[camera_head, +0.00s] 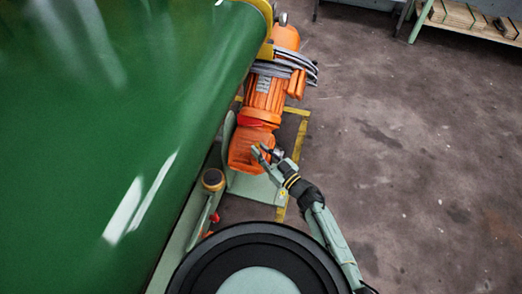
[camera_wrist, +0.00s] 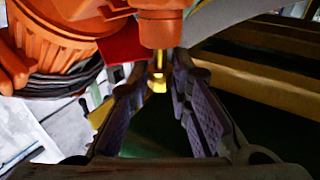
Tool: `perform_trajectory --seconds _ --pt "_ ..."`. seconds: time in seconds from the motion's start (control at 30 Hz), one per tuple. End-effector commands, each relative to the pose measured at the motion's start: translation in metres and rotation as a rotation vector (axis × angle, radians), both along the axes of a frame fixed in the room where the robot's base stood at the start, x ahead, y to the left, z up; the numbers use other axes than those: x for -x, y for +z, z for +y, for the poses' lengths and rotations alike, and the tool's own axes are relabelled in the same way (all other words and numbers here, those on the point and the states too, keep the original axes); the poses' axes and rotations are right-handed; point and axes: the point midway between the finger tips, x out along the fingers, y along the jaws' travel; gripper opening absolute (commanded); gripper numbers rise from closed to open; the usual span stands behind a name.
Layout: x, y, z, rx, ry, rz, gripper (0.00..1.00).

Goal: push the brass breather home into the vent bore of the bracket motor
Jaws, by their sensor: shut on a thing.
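The orange bracket motor (camera_head: 264,93) sits beside the big green drum in the head view. My gripper (camera_head: 264,153) is at the motor's near end, against its orange housing. In the wrist view an orange cylindrical boss (camera_wrist: 160,30) of the motor hangs at top centre. The small brass breather (camera_wrist: 158,78) shows just below that boss, between the far ends of my gripper's padded fingers (camera_wrist: 159,88). My gripper is shut on it. Its thin upper part meets the boss's lower edge in the picture. The vent bore is hidden, and I cannot tell how deep the breather sits.
The large green drum (camera_head: 120,90) fills the left of the head view. Grey cables (camera_head: 285,68) wrap the motor's far part. A post with a tan round top (camera_head: 213,180) stands left of my gripper.

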Motion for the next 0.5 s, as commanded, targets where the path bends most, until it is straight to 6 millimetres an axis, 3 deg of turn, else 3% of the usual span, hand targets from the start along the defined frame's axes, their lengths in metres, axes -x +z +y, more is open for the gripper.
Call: perform_trajectory --seconds 0.37,0.4,0.5 --pt "0.0 -0.0112 -0.0002 0.001 0.0 0.001 0.0" --pt "0.0 -0.0114 -0.0001 0.001 0.0 0.002 0.19" --pt "0.0002 -0.0113 -0.0001 0.002 0.0 0.002 0.26"
